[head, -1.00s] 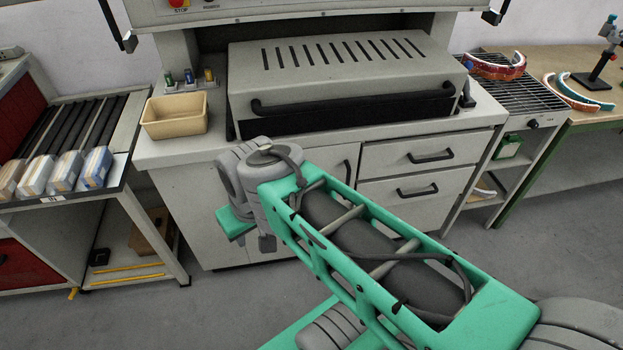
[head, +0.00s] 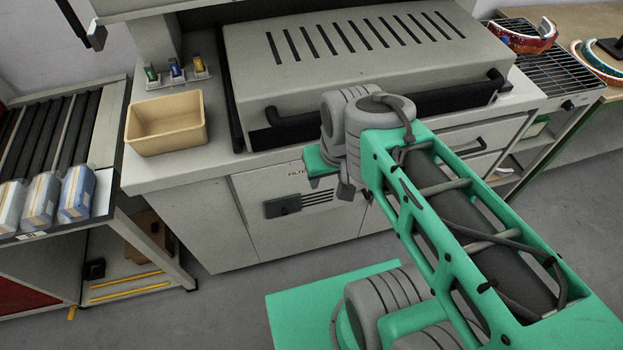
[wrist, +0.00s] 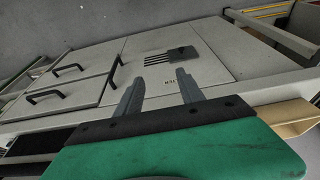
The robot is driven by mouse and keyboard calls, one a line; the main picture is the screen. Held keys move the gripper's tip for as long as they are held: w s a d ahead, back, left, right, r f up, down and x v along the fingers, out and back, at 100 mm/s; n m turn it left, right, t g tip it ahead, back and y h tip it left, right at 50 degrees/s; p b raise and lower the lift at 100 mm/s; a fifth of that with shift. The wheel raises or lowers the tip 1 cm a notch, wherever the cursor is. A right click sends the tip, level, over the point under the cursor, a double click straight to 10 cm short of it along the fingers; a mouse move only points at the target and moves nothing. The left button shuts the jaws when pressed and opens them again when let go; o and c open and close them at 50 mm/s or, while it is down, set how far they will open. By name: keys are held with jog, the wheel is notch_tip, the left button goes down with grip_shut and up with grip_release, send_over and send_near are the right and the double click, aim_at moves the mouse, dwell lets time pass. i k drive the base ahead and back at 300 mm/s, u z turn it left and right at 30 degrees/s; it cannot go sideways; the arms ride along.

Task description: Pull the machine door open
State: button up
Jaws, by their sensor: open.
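The machine has a grey slotted hood-like door (head: 360,50) on its counter, with a long black bar handle (head: 440,103) across its front. The hood looks lowered. My arm hides the middle of the bar. My gripper (wrist: 160,92) is open and empty in the wrist view, its two grey fingers spread in front of the cabinet below the counter. Past the fingertips is a pale panel (wrist: 215,62) with a black block (wrist: 182,53) and several dark slots; the block also shows in the head view (head: 282,205).
A tan bin (head: 166,124) stands on the counter's left, by small coloured bottles (head: 175,70). A roller rack with packages (head: 40,200) is at the left. A wire shelf with a red curved piece (head: 525,38) is at the right. Drawer handles (wrist: 70,70) stick out beside the panel.

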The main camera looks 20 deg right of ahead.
aim_at(254, 188)
jog(key=k, duration=1.3)
jog(key=u, duration=0.05)
jog(key=i, duration=0.85)
jog(key=u, duration=0.5)
